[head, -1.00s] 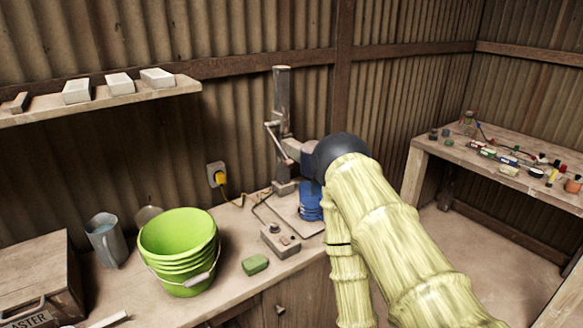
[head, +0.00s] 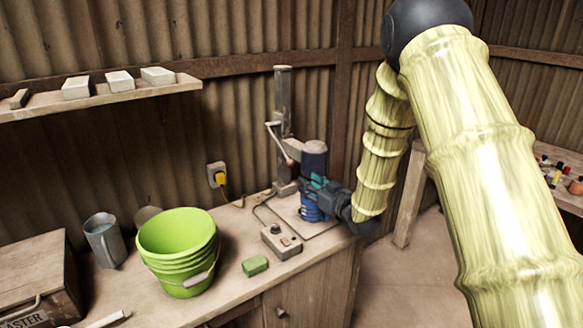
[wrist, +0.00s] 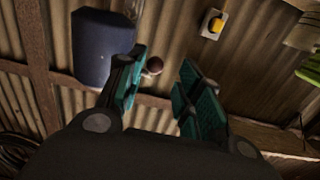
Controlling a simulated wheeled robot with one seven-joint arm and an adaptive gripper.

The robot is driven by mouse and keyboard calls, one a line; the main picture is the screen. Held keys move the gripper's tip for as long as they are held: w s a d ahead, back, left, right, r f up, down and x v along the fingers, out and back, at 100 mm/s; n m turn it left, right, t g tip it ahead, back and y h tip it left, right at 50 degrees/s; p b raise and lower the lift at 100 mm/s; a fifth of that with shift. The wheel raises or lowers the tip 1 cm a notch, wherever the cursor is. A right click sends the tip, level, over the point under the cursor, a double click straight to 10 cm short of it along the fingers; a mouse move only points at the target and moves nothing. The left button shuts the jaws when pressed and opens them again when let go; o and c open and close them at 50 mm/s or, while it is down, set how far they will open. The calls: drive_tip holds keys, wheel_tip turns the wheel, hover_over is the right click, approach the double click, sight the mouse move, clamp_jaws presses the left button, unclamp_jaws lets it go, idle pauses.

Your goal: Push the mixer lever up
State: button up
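The mixer stands on the workbench with an upright post (head: 283,110) and a dark blue motor head (head: 314,158). Its thin grey lever (head: 279,144) slants beside the post, left of the motor head. My gripper (head: 316,188) is in front of the mixer, over the blue container (head: 310,212), partly covering it. In the wrist view the gripper (wrist: 160,85) is open with teal pads apart. A small dark round knob (wrist: 153,66) shows between the fingers, seemingly beyond them; contact cannot be told. The motor head (wrist: 104,48) is left of the fingers there.
A control box (head: 281,242) with a cable, a green sponge (head: 255,265) and a lime bucket (head: 178,243) are on the bench to the left. A shelf (head: 100,98) with pale blocks is above. A yellow plug (head: 217,176) is on the wall.

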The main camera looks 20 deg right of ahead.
sight(294, 166)
drive_tip(key=p+x, duration=0.1)
drive_tip(key=x, duration=0.2)
drive_tip(key=r+p+x, duration=0.1)
drive_tip(key=x, duration=0.3)
drive_tip(key=r+p+x, duration=0.1)
drive_tip(key=x, duration=0.3)
drive_tip(key=shift+w+r+p, duration=0.2)
drive_tip(key=shift+w+p, duration=0.05)
drive_tip(key=shift+p, duration=0.1)
clamp_jaws()
